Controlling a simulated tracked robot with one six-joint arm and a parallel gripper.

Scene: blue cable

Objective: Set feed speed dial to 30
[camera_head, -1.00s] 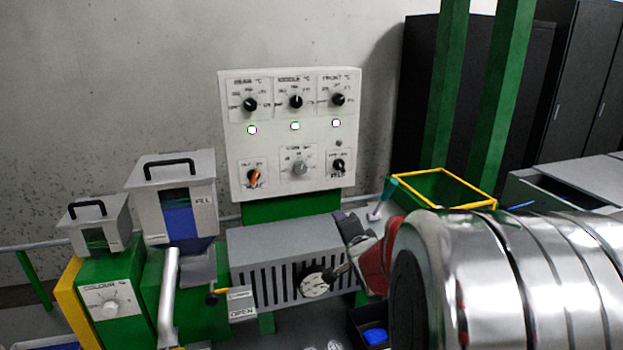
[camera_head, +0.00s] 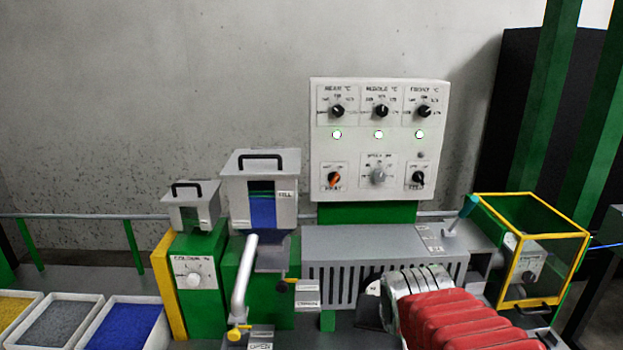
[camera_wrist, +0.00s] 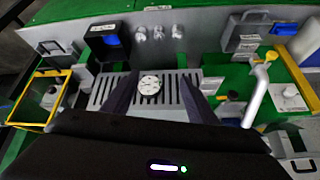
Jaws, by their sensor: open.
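I cannot read which dial is labelled feed speed. The white control panel (camera_head: 318,150) holds three black knobs on top. Below are an orange-marked knob (camera_head: 334,179), a larger grey dial (camera_head: 378,175) and a black knob (camera_head: 418,177). A white dial (camera_head: 194,280) marked colour sits on the green box at left. A round pale disc (camera_wrist: 150,85) shows on the slotted grey housing (camera_wrist: 176,88) in the wrist view, between my fingers in the picture. My gripper (camera_wrist: 157,80) is open and holds nothing. In the head view it is mostly hidden by my red arm.
A lidded hopper (camera_head: 235,212) with blue contents and a smaller hopper (camera_head: 170,216) stand left of the panel. A yellow-framed green guard (camera_head: 583,240) stands at right. Trays of yellow, grey and blue pellets (camera_head: 125,328) lie at lower left. A pale pipe (camera_head: 242,280) rises in front.

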